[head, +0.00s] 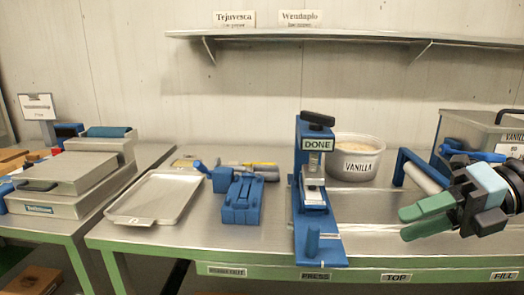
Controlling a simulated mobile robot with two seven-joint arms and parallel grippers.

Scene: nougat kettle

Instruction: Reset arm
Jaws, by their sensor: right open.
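My right gripper (408,222) comes in from the right in the head view. Its two green fingers point left, spread apart, with nothing between them. It hangs in front of the right part of the steel table, and it partly hides a blue-framed roller (420,173) behind it. My left gripper does not show.
A blue press (313,195) marked DONE stands mid-table, with a VANILLA tub (357,157) behind it. Left of it are a blue fixture (241,199) and an empty metal tray (155,199). A grey boxy machine (68,184) stands far left. A shelf (340,36) spans the wall.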

